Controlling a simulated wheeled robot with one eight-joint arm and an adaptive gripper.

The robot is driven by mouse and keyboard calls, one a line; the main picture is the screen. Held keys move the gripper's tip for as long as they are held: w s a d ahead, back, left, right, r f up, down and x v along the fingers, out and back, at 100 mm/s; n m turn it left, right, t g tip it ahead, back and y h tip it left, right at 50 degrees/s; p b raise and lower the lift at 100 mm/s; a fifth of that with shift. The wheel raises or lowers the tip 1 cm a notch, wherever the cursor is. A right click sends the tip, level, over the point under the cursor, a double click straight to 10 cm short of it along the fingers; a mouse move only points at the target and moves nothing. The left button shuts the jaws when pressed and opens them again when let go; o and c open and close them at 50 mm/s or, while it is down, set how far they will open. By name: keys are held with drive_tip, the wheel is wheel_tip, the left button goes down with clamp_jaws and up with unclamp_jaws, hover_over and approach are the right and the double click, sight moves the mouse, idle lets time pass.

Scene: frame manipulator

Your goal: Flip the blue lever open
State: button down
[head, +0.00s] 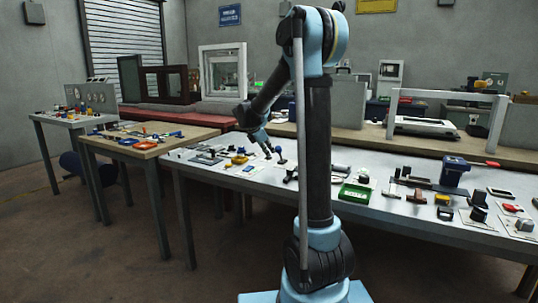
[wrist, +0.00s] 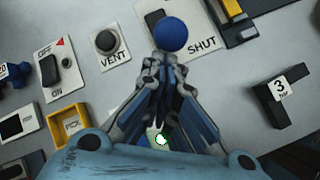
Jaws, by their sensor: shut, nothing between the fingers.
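The blue lever's round knob (wrist: 170,34) is at the top middle of the wrist view, on a light plate marked SHUT. The lever's stem below the knob is mostly hidden by my fingers. My gripper (wrist: 165,65) is shut and empty, with its fingertips just below the knob in the picture; I cannot tell whether they touch it. In the head view my gripper (head: 268,152) points down over the long table, and a small dark-blue knob (head: 279,137) shows close to it.
A VENT knob (wrist: 107,41), an OFF/ON switch (wrist: 52,71) and a yellow box (wrist: 77,123) lie left of the gripper in the wrist view. A black block marked 3 (wrist: 281,95) lies right. Several other fixtures crowd the long table (head: 400,222).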

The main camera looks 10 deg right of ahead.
drive_tip(key=shift+w+d+r+g, duration=0.2)
drive_tip(key=shift+w+r+g, duration=0.05)
drive_tip(key=shift+r+g, duration=0.05)
drive_tip(key=w+d+r+g+y, duration=0.3)
drive_tip(key=w+d, duration=0.2)
drive_tip(key=w, duration=0.2)
drive_tip(key=shift+r+g, duration=0.25)
drive_tip(key=shift+g, duration=0.15)
drive_tip(key=shift+r, duration=0.15)
idle(0.4)
drive_tip(key=shift+r, duration=0.65)
